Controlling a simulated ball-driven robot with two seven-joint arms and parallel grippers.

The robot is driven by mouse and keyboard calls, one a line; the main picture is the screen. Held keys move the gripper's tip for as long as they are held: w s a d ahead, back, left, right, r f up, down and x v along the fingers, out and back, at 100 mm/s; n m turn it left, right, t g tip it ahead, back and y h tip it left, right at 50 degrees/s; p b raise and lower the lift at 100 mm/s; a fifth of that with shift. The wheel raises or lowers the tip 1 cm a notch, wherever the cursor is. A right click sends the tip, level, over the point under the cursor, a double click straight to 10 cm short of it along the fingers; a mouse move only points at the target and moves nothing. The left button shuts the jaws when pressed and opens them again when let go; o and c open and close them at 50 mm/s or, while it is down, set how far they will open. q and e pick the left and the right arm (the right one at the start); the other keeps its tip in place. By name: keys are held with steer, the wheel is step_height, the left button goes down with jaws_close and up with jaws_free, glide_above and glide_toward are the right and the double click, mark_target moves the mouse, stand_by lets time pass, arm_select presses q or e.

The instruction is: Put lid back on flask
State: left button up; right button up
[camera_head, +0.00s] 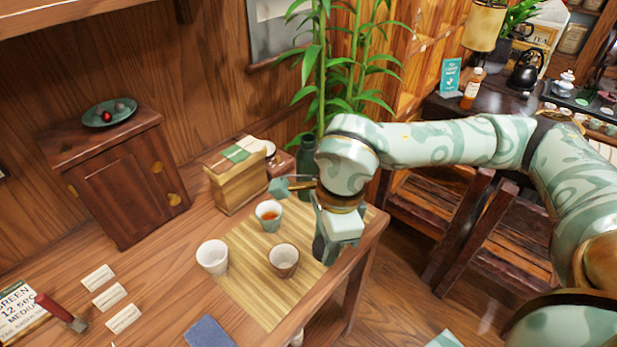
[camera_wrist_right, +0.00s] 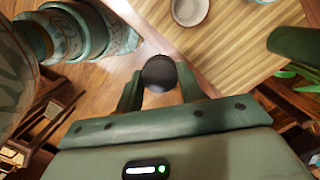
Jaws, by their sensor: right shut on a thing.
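My right gripper (camera_head: 324,252) points down at the right edge of the wooden table. In the right wrist view its two fingers are shut on a dark, round, cap-like thing (camera_wrist_right: 158,73), which looks like the flask lid. The head view hides this thing behind the hand. A dark green bottle-like body (camera_head: 307,163), possibly the flask, stands at the back of the table, partly behind my right arm. A dark green cylinder (camera_wrist_right: 296,45) shows at the right of the wrist view; I cannot tell if it is the same thing. My left gripper is out of view.
A plant (camera_head: 345,65) rises behind the table. The mat's front left is clear.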

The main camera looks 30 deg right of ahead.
steer(key=n, duration=0.6)
steer(key=shift+w+a+r+n+g, duration=0.1)
steer(key=shift+w+r+n+g, duration=0.1)
steer(key=shift+r+n+g, duration=0.15)
steer(key=n, duration=0.3)
steer(key=shift+a+r+g, duration=0.1)
steer(key=shift+g, duration=0.15)
steer(key=n, duration=0.6)
steer(key=shift+w+r+h, duration=0.15)
steer(key=shift+r+h, duration=0.1)
steer(key=shift+h, duration=0.15)
steer(key=n, duration=0.5)
steer(key=shift+a+r+n+g+h, duration=0.1)
steer(key=shift+r+n+g+h, duration=0.1)
steer(key=shift+n+g+h, duration=0.15)
